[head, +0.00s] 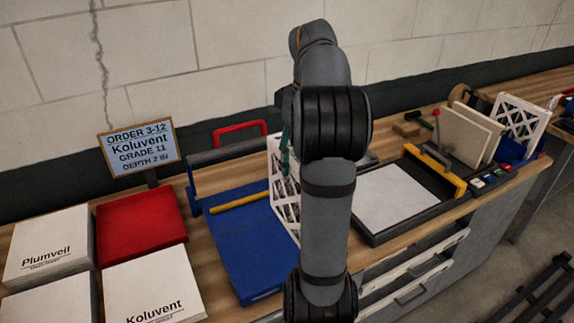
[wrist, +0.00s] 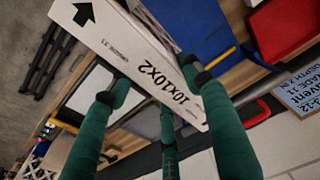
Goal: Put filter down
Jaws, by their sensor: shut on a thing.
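My gripper (wrist: 152,78) has dark green fingers shut on a white-framed filter (wrist: 130,50). In the wrist view the filter's edge shows a black arrow and the print "10x10x2". In the head view the filter (head: 281,205) is upright with a white lattice face, over or beside the right part of a blue board (head: 240,245). My arm hides much of it, and I cannot tell whether it touches the board. A yellow bar (head: 238,202) crosses the blue board. Only a little of my gripper (head: 285,150) shows in the head view.
White boxes marked Plumveil (head: 47,245) and Koluvent (head: 153,285) and a red box (head: 140,227) are at left. An order sign (head: 139,147) reads Koluvent, grade 11, depth 2 in. A black-framed tray (head: 372,235) with a pale panel is at right, before upright filters (head: 520,120).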

